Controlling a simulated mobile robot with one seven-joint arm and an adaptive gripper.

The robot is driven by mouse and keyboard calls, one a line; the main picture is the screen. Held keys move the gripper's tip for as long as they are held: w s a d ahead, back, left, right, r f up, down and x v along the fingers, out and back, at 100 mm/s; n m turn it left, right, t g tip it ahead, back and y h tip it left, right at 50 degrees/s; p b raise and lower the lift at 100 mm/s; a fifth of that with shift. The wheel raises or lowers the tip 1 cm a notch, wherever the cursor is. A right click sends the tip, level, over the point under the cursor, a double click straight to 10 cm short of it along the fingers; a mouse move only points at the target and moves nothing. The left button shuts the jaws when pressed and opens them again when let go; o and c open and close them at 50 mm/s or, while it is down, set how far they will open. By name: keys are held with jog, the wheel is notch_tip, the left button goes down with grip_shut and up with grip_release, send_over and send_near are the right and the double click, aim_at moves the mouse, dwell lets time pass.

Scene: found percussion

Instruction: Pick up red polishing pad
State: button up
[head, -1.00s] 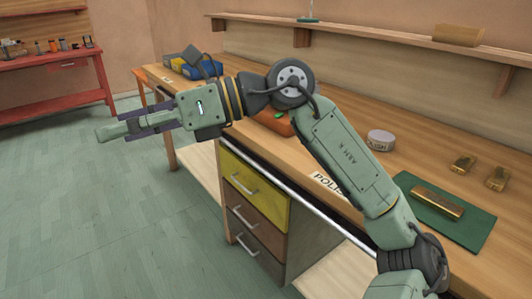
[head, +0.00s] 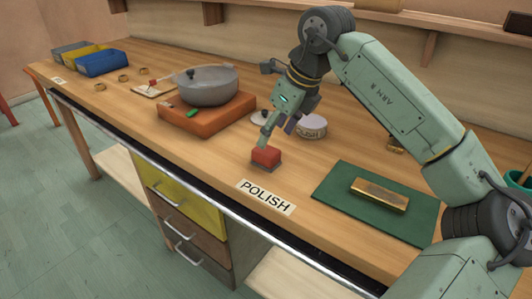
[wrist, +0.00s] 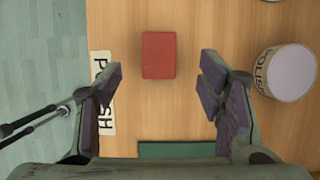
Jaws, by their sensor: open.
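The red polishing pad (head: 266,158) is a small red block with a darker underside, lying on the wooden workbench just behind the POLISH label. In the wrist view the red pad (wrist: 159,55) lies flat, ahead of and between the two fingers. My gripper (head: 268,130) points down above the pad in the head view, one finger hiding a little of the space behind it. In the wrist view my gripper (wrist: 160,88) is open and empty, its fingers spread wider than the pad, which it does not grasp.
A round polish tin (head: 312,127) stands to the right of the pad. A green mat (head: 330,205) with a gold bar (head: 380,195) lies at the right. A grey pan (head: 205,86) sits on an orange base (head: 195,122) at the left. The POLISH label (head: 266,197) lies in front.

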aim_at(267, 150)
jog(key=p+x, duration=0.2)
jog(key=x, duration=0.5)
jog(key=shift+s, duration=0.1)
jog(key=shift+c, duration=0.3)
jog(key=c, duration=1.2)
